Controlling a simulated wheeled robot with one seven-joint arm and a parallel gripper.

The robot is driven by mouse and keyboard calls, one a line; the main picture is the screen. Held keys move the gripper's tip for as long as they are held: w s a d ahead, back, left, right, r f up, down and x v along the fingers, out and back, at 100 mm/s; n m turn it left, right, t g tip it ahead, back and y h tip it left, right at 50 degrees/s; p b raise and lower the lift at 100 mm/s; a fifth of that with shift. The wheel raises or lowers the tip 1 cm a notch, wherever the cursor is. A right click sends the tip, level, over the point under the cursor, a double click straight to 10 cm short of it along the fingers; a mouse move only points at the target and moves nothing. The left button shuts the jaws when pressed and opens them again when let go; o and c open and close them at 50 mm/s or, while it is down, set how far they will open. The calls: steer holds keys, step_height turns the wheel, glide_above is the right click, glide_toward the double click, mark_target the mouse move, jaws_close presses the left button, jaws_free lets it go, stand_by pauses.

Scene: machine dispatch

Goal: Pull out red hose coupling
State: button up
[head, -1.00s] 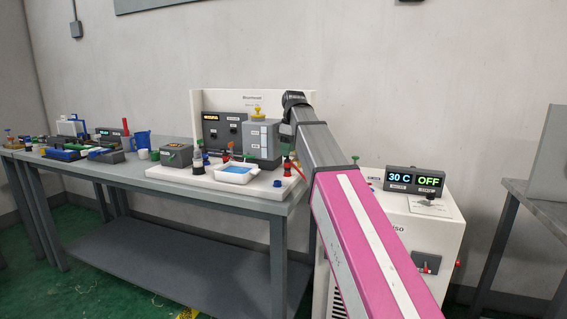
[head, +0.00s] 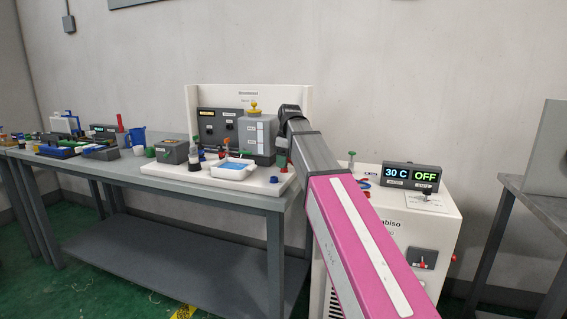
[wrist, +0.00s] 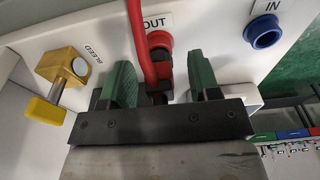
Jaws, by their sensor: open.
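In the wrist view the red hose coupling (wrist: 159,41) sits at the port labelled OUT on a white face. A red hose (wrist: 139,40) runs down beside it, and a dark fitting shows below the red collar. My gripper (wrist: 162,82) is open, with one green finger to the left of the hose and the other to the right of the coupling. A gap shows on both sides, and I see no finger clamped on it. In the head view my arm hides the port and most of the gripper.
A blue IN port (wrist: 264,32) lies right of OUT, and a yellow BLEED valve (wrist: 62,68) lies left. In the head view a white chiller (head: 440,225) with a display stands right of the grey bench (head: 200,193), which holds a shallow tray (head: 233,169).

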jaws_close()
steer(key=shift+r, duration=0.15)
steer(key=shift+r, duration=2.85)
steer(key=shift+r, duration=0.1)
steer(key=shift+r, duration=1.15)
